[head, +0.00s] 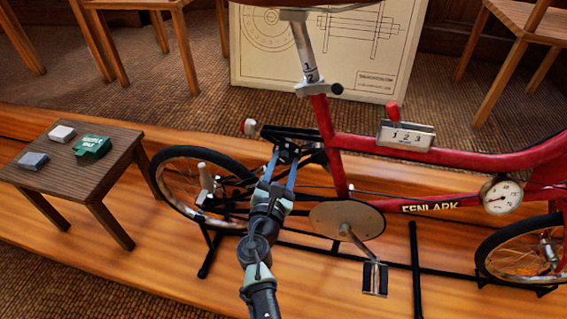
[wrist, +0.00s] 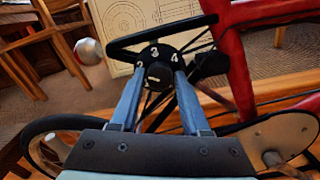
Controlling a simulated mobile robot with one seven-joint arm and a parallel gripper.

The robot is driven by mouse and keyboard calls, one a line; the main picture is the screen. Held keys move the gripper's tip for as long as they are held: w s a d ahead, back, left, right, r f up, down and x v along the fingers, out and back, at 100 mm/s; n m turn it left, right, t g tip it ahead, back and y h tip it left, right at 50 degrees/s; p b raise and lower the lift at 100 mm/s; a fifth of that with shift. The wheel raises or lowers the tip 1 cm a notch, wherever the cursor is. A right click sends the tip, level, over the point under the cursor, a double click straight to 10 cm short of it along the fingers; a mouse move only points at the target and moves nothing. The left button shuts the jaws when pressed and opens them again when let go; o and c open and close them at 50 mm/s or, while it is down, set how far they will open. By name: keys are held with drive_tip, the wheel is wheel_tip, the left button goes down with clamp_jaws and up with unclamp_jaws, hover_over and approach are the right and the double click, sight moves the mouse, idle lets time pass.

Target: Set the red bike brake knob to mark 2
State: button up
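My gripper (head: 280,163) reaches to this spot. In the wrist view, its blue fingers (wrist: 160,76) are spread on both sides of the dial; contact cannot be told.
A box marked 1 2 3 with a red lever (head: 405,135) sits on the top tube. A round gauge (head: 501,196) hangs at the right. A silver, red-ended lamp (wrist: 88,50) is left of the dial. A small table (head: 72,180) stands left; the chainring (head: 346,219) is right.

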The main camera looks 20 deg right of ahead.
drive_tip(key=shift+o, duration=1.3)
drive_tip(key=p+v, duration=0.2)
drive_tip(key=v, duration=1.1)
drive_tip(key=shift+p, duration=0.35)
